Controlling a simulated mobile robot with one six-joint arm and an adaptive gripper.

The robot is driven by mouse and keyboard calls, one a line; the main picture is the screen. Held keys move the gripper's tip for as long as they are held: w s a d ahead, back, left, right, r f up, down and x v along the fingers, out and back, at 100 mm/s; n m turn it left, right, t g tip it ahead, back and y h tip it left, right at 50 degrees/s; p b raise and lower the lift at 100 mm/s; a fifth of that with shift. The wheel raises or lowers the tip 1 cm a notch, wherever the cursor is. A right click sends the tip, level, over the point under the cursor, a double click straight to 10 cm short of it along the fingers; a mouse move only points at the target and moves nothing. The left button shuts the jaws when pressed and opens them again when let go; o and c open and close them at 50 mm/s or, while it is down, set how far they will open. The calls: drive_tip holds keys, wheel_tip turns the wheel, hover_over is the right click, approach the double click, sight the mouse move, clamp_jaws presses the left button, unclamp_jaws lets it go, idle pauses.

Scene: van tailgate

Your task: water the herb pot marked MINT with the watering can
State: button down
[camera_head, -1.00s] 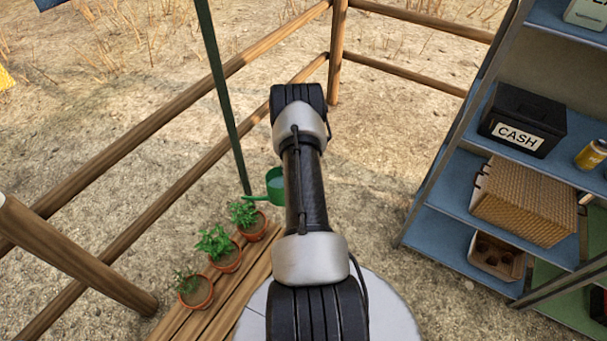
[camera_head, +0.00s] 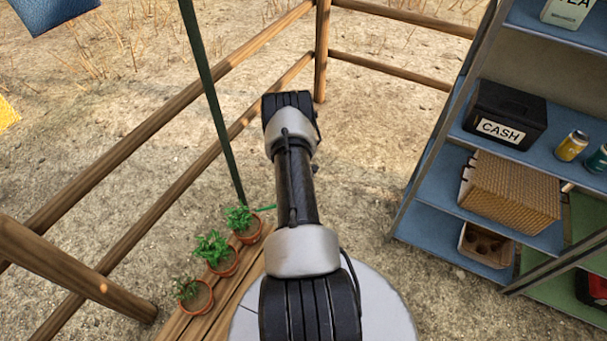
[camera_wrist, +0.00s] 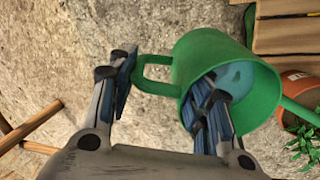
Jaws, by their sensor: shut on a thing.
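The green watering can (camera_wrist: 232,55) hangs at my gripper (camera_wrist: 165,92) in the wrist view. One finger is outside by the can's handle and the other shows inside its open top; bluish water shows within. My gripper is shut on the can. In the head view only the spout (camera_head: 267,208) shows; my arm hides the rest. Three potted herbs stand in a row on wooden slats: a near pot (camera_head: 197,297), a middle pot (camera_head: 223,264) and a far pot (camera_head: 246,232). The spout tip is close to the far pot. No MINT marking can be read on any pot.
The wooden slats (camera_head: 205,325) lie left of my arm. A green post (camera_head: 215,110) rises behind the far pot, with a wooden rail fence (camera_head: 160,113) beyond. A shelf (camera_head: 440,225) with a cash box (camera_head: 505,115) stands on the right. Bare ground lies between.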

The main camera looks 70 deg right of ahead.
drive_tip(key=shift+w+a+r+g+h, duration=0.15)
drive_tip(key=shift+r+g+h, duration=0.25)
drive_tip(key=shift+h, duration=0.2)
drive_tip(key=shift+w+a+g+h+b, duration=0.25)
drive_tip(key=shift+a+g+h+b, duration=0.15)
drive_tip(key=shift+a+h+b, duration=0.3)
drive_tip(key=r+p, duration=0.1)
drive_tip(key=a+r+h, duration=0.1)
drive_tip(key=w+r+g+h+p, duration=0.1)
drive_tip(key=shift+a+r+p, duration=0.2)
drive_tip(key=shift+r+p, duration=0.1)
drive_tip(key=shift+r, duration=0.1)
idle(0.7)
drive_tip(key=shift+r+t+y+p, duration=1)
drive_tip(key=shift+r+y+p, duration=0.4)
drive_tip(key=shift+y, duration=0.4)
drive_tip(key=shift+r+t+y+p, duration=1.05)
drive_tip(key=shift+y+p, duration=0.5)
drive_tip(key=shift+y, duration=0.25)
